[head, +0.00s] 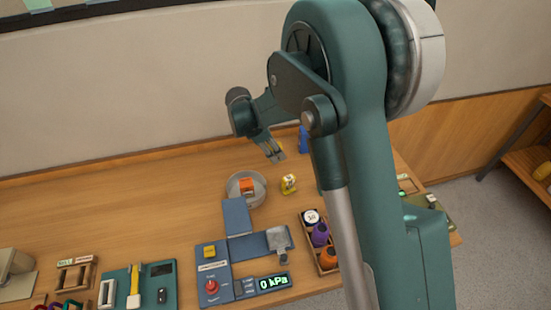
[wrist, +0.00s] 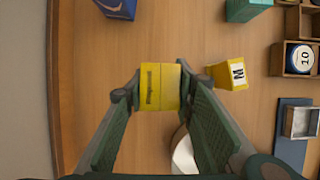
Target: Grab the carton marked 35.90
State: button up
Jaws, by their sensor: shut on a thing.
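My gripper (head: 274,152) is raised above the table at the back in the head view. In the wrist view its two fingers (wrist: 154,88) are shut on the sides of a yellow carton (wrist: 160,78). This carton has a line of small dark print that I cannot read, so no 35.90 shows. A second yellow carton (wrist: 229,75), marked with a dark M on white, stands apart to the right of the fingers. It also shows on the table in the head view (head: 289,184).
A round grey dish (head: 232,190) holds an orange block. A blue carton (head: 303,140) stands near the back. A teal box (wrist: 247,8) is at the wrist view's top. Bare table lies left of the dish.

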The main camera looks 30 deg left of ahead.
jog(key=shift+r, duration=2)
jog(key=shift+w, duration=0.1)
